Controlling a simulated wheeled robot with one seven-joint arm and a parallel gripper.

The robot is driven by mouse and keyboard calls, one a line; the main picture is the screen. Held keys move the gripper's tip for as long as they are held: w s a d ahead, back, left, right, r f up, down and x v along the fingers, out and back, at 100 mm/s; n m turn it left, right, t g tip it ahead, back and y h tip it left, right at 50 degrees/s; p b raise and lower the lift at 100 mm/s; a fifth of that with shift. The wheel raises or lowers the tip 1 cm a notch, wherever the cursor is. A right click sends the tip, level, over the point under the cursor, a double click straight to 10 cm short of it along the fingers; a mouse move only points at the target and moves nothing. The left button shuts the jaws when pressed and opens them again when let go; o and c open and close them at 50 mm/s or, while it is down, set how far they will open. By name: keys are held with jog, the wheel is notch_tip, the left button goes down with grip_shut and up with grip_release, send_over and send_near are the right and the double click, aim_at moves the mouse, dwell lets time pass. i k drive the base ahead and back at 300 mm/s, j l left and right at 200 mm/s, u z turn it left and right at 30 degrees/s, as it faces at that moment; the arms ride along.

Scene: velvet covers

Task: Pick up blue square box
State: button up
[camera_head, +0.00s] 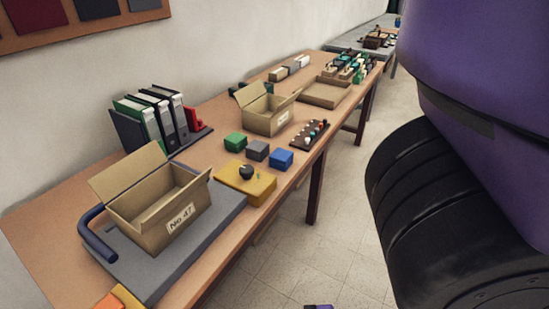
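The blue square box (281,160) is a small blue cube on the long wooden table, close to its front edge. It stands in a short row with a grey cube (257,151) to its left and a green cube (235,141) further left. Nothing lies on top of it. My gripper cannot be made out in this view. A small purple piece shows at the bottom edge, too cut off to identify.
A yellow block (262,189) with a dark round knob lies in front of the cubes. An open carton (187,228) stands on a grey platform (143,275). A smaller carton (266,116) and a dark peg board (300,137) are behind. The floor (318,255) beside the table is clear.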

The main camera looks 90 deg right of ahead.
aim_at(280, 159)
jog(key=k+l+z, duration=0.9)
